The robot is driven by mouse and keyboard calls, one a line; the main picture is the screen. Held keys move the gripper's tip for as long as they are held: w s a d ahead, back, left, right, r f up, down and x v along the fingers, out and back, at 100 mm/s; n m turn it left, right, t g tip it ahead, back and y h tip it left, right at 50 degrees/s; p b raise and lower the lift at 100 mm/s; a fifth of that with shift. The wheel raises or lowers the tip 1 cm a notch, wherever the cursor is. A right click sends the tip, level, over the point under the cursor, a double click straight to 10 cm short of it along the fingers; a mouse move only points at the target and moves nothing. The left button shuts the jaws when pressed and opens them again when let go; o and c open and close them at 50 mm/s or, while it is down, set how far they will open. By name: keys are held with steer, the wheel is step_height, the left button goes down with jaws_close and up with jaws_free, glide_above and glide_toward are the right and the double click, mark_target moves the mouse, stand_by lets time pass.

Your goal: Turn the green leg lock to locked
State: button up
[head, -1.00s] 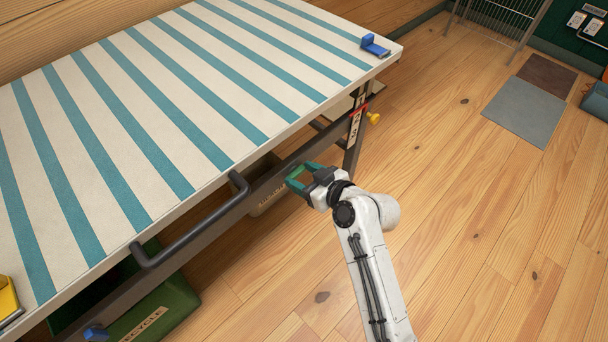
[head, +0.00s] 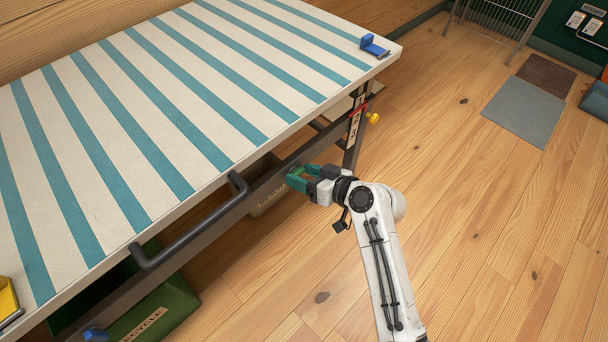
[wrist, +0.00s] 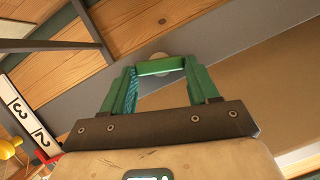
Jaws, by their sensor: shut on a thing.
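The green leg lock (wrist: 160,66) shows in the wrist view as a light green bar between my fingertips, in front of a round pale pivot on the grey rail. My gripper (wrist: 158,72) has teal-green fingers and is shut on the lock, one finger on each side. In the head view my gripper (head: 299,176) is at the table's under-frame, right of the dark handle. There the lock (head: 298,171) is mostly hidden between the fingers. I cannot read its lock position.
The striped tabletop (head: 150,110) overhangs on the left, with a dark handle bar (head: 190,238) along its edge. A yellow knob (head: 373,118) and a number scale (head: 354,125) sit on the table leg. A green recycle bin (head: 165,310) stands below.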

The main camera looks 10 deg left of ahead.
steer(key=shift+w+d+f+m+g+y, duration=0.15)
steer(key=shift+m+g+y, duration=0.35)
steer(key=shift+m, duration=0.5)
steer(key=m+y, duration=0.1)
steer(key=m+g+b, duration=0.1)
steer(key=m, duration=0.1)
steer(key=shift+w+d+f+y, duration=0.15)
steer(key=shift+w+f+y, duration=0.05)
steer(key=shift+y, duration=0.2)
steer(key=m, duration=0.1)
steer(key=m+y+b, duration=0.1)
steer(key=m, duration=0.1)
steer(key=shift+f+b, duration=0.25)
steer(key=shift+b, duration=0.05)
steer(key=shift+d+f+m+y+b, duration=0.15)
steer(key=shift+m+y+b, duration=0.25)
steer(key=shift+m+y, duration=0.7)
steer(key=shift+m, duration=0.6)
steer(key=o, duration=1.1)
steer(key=shift+c, duration=0.2)
